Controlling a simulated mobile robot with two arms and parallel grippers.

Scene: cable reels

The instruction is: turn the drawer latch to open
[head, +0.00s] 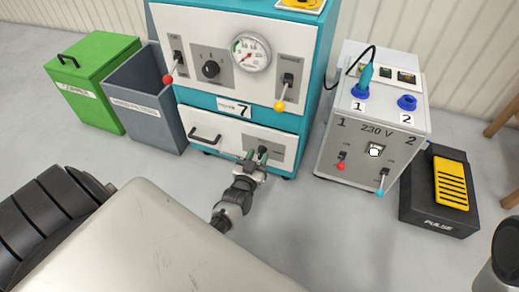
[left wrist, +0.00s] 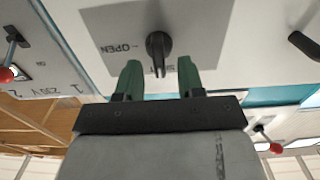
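The drawer latch (left wrist: 158,44) is a black knob with a pointer on a grey plate in the left wrist view. Its pointer runs straight down the picture, toward a partly covered label; "OPEN" is printed to its left. My left gripper (left wrist: 159,78) is open, with a green fingertip on each side of the pointer's end and gaps to both. I cannot tell how deep the fingers reach. In the head view my left gripper (head: 257,157) is at the right part of the white drawer front (head: 226,137), covering most of the latch. The drawer appears closed. My right gripper is not in view.
The teal cabinet (head: 247,112) has a black drawer handle (head: 205,135) left of the latch, plus a gauge, knob and levers above. A grey bin (head: 147,100) and green box (head: 95,85) stand left. A 230 V unit (head: 365,150) and black-yellow pedal (head: 440,200) stand right.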

